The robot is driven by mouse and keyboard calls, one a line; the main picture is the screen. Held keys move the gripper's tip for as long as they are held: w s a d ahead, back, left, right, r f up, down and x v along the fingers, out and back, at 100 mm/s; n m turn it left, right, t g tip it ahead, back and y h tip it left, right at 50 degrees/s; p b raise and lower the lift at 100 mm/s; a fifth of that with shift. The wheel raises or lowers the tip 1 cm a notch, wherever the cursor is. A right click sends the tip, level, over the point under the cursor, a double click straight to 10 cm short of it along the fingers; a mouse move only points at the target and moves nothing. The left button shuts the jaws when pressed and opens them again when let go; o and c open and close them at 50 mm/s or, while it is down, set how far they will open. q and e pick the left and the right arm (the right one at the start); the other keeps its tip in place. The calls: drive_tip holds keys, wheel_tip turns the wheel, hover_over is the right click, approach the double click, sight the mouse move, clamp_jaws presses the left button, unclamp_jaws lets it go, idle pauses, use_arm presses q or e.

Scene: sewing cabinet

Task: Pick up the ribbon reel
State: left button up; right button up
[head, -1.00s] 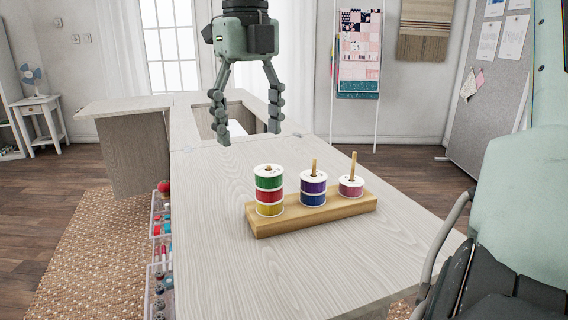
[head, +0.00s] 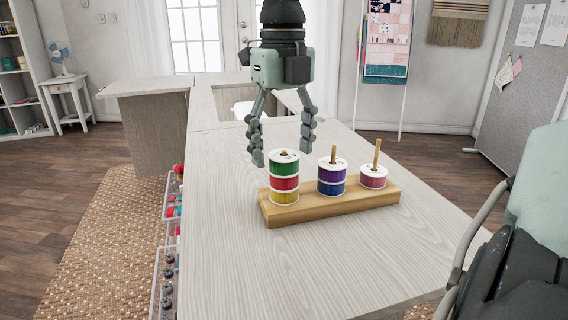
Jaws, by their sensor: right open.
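A wooden stand (head: 330,207) with three pegs sits on the pale wood cabinet top. Its left peg carries a stack of three ribbon reels: green (head: 284,169) on top, red (head: 284,184) in the middle, yellow (head: 284,198) at the bottom. The middle peg holds a purple reel (head: 332,175) over a blue reel (head: 331,189). The right peg holds one pink reel (head: 373,181). My right gripper (head: 283,160) points down, open and empty, with its fingertips around the level of the green reel, one on each side in the picture. Contact cannot be told. My left gripper is not in view.
The cabinet top (head: 240,265) is clear in front of the stand. An opening in the top lies behind my gripper. Clear drawers (head: 168,270) with spools stand along the left side. My own arm parts fill the right edge.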

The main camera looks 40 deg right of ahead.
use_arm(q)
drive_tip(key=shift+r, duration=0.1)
use_arm(e)
drive_tip(key=shift+f, duration=0.1)
drive_tip(key=c, duration=1.1)
drive_tip(key=shift+r, duration=0.4)
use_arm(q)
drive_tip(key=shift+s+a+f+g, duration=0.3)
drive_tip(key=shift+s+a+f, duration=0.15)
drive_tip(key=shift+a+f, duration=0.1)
use_arm(e)
drive_tip(key=s+d+r, duration=0.1)
drive_tip(key=s+r, duration=0.6)
drive_tip(key=s+d+r, duration=0.1)
drive_tip(key=s+r, duration=0.2)
drive_tip(key=s, duration=0.1)
drive_tip(key=shift+s+d+r, duration=0.15)
drive_tip(key=shift+s+d, duration=0.05)
drive_tip(key=shift+d, duration=0.1)
